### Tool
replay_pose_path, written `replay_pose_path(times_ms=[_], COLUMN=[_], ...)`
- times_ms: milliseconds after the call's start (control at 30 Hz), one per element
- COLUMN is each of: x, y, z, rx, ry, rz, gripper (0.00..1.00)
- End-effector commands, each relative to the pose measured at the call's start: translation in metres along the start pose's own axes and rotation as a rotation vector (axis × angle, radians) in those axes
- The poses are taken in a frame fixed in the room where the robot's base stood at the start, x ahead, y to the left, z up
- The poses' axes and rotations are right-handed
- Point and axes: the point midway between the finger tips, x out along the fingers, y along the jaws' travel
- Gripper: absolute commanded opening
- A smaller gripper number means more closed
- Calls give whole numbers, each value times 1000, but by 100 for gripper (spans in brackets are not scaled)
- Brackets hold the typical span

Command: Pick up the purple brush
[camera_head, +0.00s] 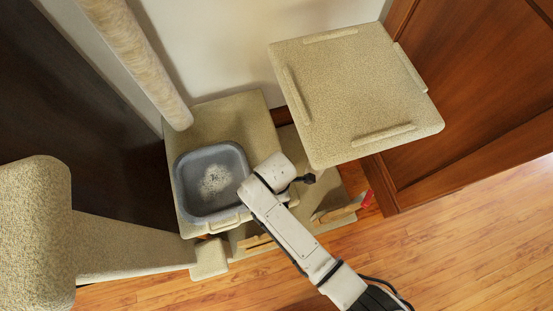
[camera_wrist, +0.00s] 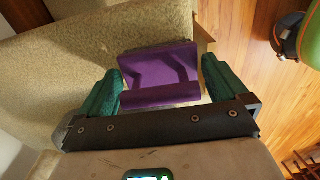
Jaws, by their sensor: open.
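The purple brush (camera_wrist: 160,74) shows in the wrist view as a broad purple block with a ledge along its near side. It lies at the edge of a beige carpeted surface (camera_wrist: 60,62). My gripper (camera_wrist: 161,75) is open, with one green finger on the left of the brush and one on the right. A gap shows on the right; on the left the finger is very close, and I cannot tell whether it touches. In the head view my arm hides the brush, and my gripper's fingers cannot be made out.
In the head view a grey basin (camera_head: 181,190) with whitish contents stands left of my arm. A raised carpeted platform (camera_head: 350,85) is at upper right, beside a wooden panel (camera_head: 480,100). A small red thing (camera_head: 367,199) is right of my arm. Wooden floor (camera_head: 450,240) is clear at lower right.

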Motion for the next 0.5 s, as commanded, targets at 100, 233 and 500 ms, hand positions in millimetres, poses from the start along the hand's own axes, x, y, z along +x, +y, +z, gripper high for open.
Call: replay_pose_path(times_ms=[100,233,500], x=[0,0,0], y=[0,0,0], z=[0,0,0], rx=[0,0,0], ry=[0,0,0], rz=[0,0,0], gripper=[94,82,59])
